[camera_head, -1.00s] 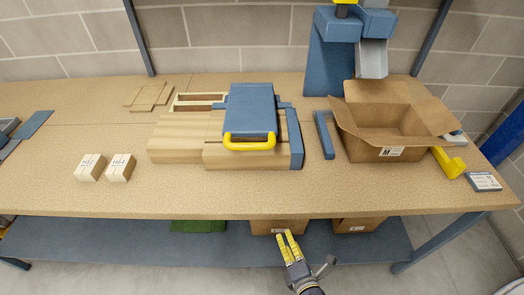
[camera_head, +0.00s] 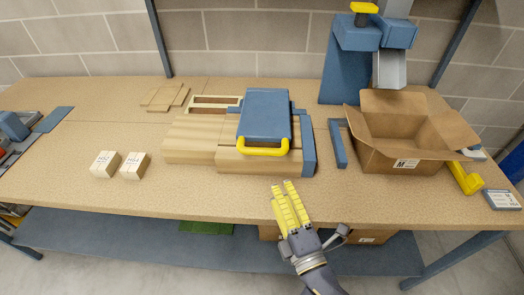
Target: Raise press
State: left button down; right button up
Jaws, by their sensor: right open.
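A blue press plate (camera_head: 264,113) with a yellow bar handle (camera_head: 262,147) on its near edge lies low over a wooden block base (camera_head: 195,140) in the middle of the table. My right gripper (camera_head: 283,188) is open and empty, its yellow-padded fingers pointing up the picture. It is at the table's front edge, nearer to me than the yellow handle and slightly right of it, apart from it. My left gripper is not in view.
An open cardboard box (camera_head: 405,140) stands right of the press, with a blue bar (camera_head: 338,145) between them. A blue machine (camera_head: 350,55) stands behind the box. Two small labelled blocks (camera_head: 120,164) sit at left. Thin wooden pieces (camera_head: 165,96) lie at the back left.

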aim_at(262, 152)
jog(key=x, duration=1.3)
jog(key=shift+w+a, duration=0.15)
jog(key=shift+w, duration=0.2)
jog(key=shift+o, duration=0.2)
grip_shut()
